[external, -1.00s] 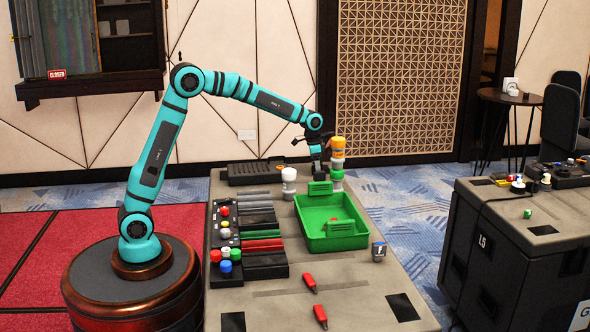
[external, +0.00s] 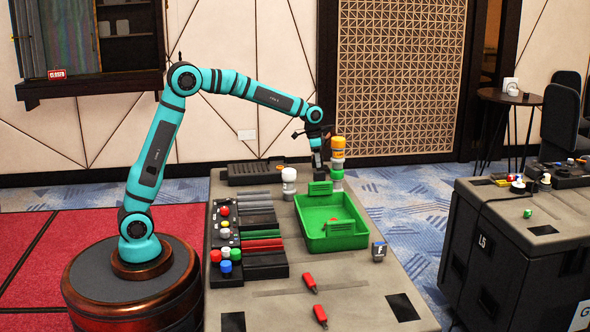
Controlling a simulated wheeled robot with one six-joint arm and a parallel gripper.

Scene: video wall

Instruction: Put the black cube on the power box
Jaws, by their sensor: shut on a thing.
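My gripper (external: 317,157) points down over the far end of the table, just behind the green tray (external: 332,245). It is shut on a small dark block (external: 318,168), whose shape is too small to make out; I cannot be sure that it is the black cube. A dark grey cube (external: 379,251) with a pale letter stands on the table to the right of the tray. A flat black box (external: 255,173) lies at the table's far left, left of my gripper; I cannot tell whether it is the power box.
An orange-topped stack (external: 338,160) stands close to the right of my gripper, and a white cylinder (external: 289,182) to its left. Black racks with coloured buttons (external: 225,235) line the left side. Two red pieces (external: 310,282) lie in front, with bare table around them.

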